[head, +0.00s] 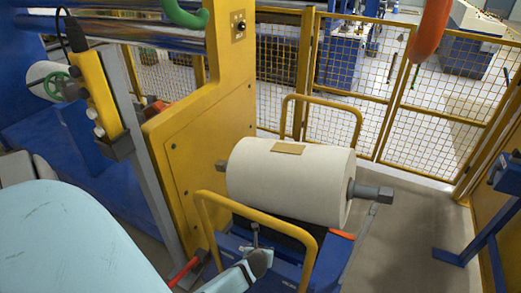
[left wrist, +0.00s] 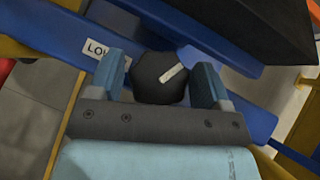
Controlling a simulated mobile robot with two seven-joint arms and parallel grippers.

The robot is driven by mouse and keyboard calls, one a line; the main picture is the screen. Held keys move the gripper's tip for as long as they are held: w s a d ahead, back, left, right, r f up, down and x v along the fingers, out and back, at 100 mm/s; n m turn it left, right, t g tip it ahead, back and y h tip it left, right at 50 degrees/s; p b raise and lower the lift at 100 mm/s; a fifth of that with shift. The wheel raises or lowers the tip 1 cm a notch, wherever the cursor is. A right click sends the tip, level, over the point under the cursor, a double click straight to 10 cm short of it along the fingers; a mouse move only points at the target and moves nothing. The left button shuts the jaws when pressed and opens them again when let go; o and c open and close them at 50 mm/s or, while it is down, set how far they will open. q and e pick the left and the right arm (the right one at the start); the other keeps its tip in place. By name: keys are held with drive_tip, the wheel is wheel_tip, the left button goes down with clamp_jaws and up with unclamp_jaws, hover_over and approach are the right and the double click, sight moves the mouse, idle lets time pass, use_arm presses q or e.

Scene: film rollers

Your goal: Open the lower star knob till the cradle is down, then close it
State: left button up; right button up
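The lower star knob (left wrist: 160,78) is dark with a white pointer stripe, below a partly hidden label starting "LO" (left wrist: 97,49) on a blue panel. My left gripper (left wrist: 158,82) has its blue fingers on both sides of the knob, close against it. In the head view my left gripper (head: 246,272) is low at the front of the blue cart (head: 283,270), reached by my light-blue arm. The dark cradle (head: 282,232) is mostly hidden under a big off-white roll (head: 290,185), which lies level with a shaft out each end. My right gripper is not in view.
Yellow hoop handles stand at the front (head: 255,205) and back (head: 322,101) of the cart. A yellow machine frame (head: 205,135) rises close on the left. A yellow mesh fence (head: 455,110) closes the back. Bare floor (head: 415,235) lies to the right.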

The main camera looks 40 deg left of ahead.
use_arm(q)
drive_tip(key=c, duration=0.6)
drive_tip(key=p, duration=0.1)
drive_tip(key=m+h+p, duration=0.1)
drive_tip(key=p, duration=0.1)
drive_tip(key=shift+r+m+t, duration=0.3)
drive_tip(key=shift+t, duration=0.1)
drive_tip(key=m+h+p, duration=0.2)
drive_tip(key=m+p, duration=0.1)
drive_tip(key=m+t+h+p, duration=0.1)
drive_tip(key=m+h+p, duration=0.1)
drive_tip(key=m+p, duration=0.1)
drive_tip(key=shift+a+h+p, duration=0.15)
drive_tip(key=shift+h+p, duration=0.15)
drive_tip(key=shift+p, duration=0.5)
drive_tip(key=shift+f+m+h+p, duration=0.15)
drive_tip(key=shift+m+h+p, duration=0.2)
drive_tip(key=shift+m+h, duration=0.4)
drive_tip(key=shift+f+m+g+h, duration=0.1)
drive_tip(key=shift+m+g+h, duration=0.35)
drive_tip(key=shift+m, duration=0.6)
drive_tip(key=shift+m+h, duration=0.6)
drive_tip(key=o, duration=0.9)
